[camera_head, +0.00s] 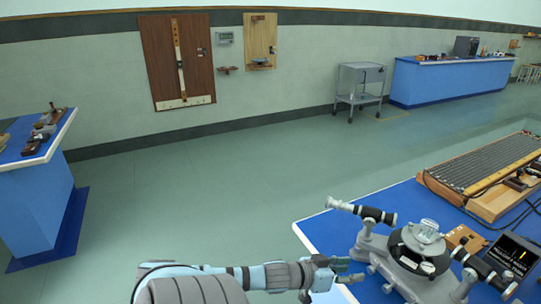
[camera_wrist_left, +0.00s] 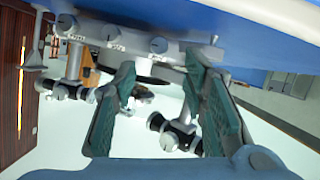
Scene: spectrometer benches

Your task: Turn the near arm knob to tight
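The spectrometer (camera_head: 405,262) stands on the blue bench top, with a round glass-topped table in its middle and a dark tube (camera_head: 375,213) at its upper left. In the left wrist view its grey body shows a row of small round knobs, including one knob (camera_wrist_left: 158,45) ahead of the fingers and another (camera_wrist_left: 110,31) to the left. Small labels beside them are unreadable, and I cannot tell which is the near arm knob. My left gripper (camera_head: 347,270) is at the spectrometer's left side. In the left wrist view the left gripper (camera_wrist_left: 160,68) is open, its green pads apart with nothing gripped. My right gripper is not in view.
The blue bench (camera_head: 322,228) has a white edge on its left. A ribbed grey board in a wooden frame (camera_head: 485,165) and a dark display box (camera_head: 511,254) lie right of the spectrometer. Floor left of the bench is clear. Another bench (camera_head: 35,200) stands far left.

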